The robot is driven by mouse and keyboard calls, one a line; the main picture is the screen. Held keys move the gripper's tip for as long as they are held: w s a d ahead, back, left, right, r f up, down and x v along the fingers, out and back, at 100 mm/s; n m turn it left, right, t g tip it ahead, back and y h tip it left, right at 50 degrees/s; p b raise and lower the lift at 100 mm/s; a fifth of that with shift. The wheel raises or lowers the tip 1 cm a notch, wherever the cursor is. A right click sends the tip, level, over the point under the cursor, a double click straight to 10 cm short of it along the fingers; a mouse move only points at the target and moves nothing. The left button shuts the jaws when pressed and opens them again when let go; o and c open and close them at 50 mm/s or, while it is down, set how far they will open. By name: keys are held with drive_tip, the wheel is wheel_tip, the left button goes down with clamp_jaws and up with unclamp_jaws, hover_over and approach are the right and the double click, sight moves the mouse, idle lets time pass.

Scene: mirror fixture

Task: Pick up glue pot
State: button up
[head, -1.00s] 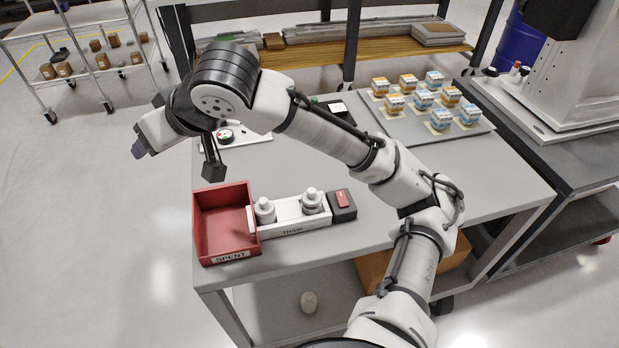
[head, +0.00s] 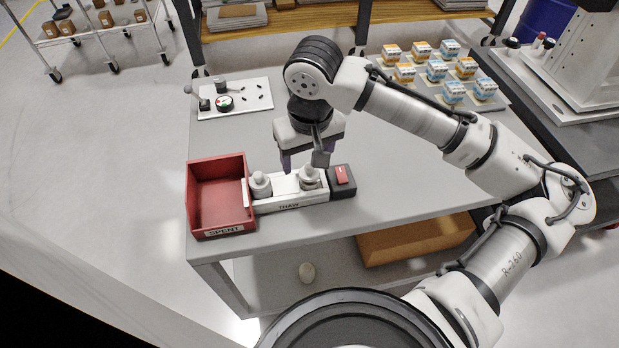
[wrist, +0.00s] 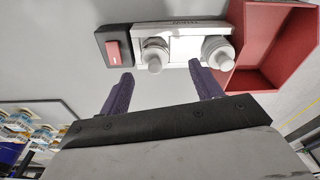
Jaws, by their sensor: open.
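Two pale pots with narrow tops stand in a white holder marked THAW (head: 290,206). The left pot (head: 260,184) is beside the red bin; the right pot (head: 309,178) is beside the black box. In the wrist view, upside down to the head view, the right pot (wrist: 154,56) shows at left and the left pot (wrist: 217,52) at right. My gripper (head: 303,163) is open and empty, its purple fingers pointing down over the holder. In the wrist view, the fingertips (wrist: 162,76) lie just short of the pots, apart from them.
A red bin marked SPENT (head: 219,231) adjoins the holder's left end. A black box with a red switch (head: 342,175) is at its right. A white board with small parts (head: 250,94) and a tray of small boxes (head: 413,92) lie farther back.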

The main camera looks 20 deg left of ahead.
sight(310, 173)
drive_tip(key=shift+w+f+p, duration=0.25)
drive_tip(key=shift+f, duration=1.05)
drive_tip(key=shift+w+f+p, duration=0.2)
drive_tip(key=shift+w+f, duration=0.05)
drive_tip(key=shift+f, duration=1.05)
drive_tip(key=c, duration=1.3)
drive_tip(key=shift+o, duration=0.2)
drive_tip(key=shift+r, duration=0.15)
wheel_tip(310, 173, up, 20)
drive_tip(key=b, duration=0.1)
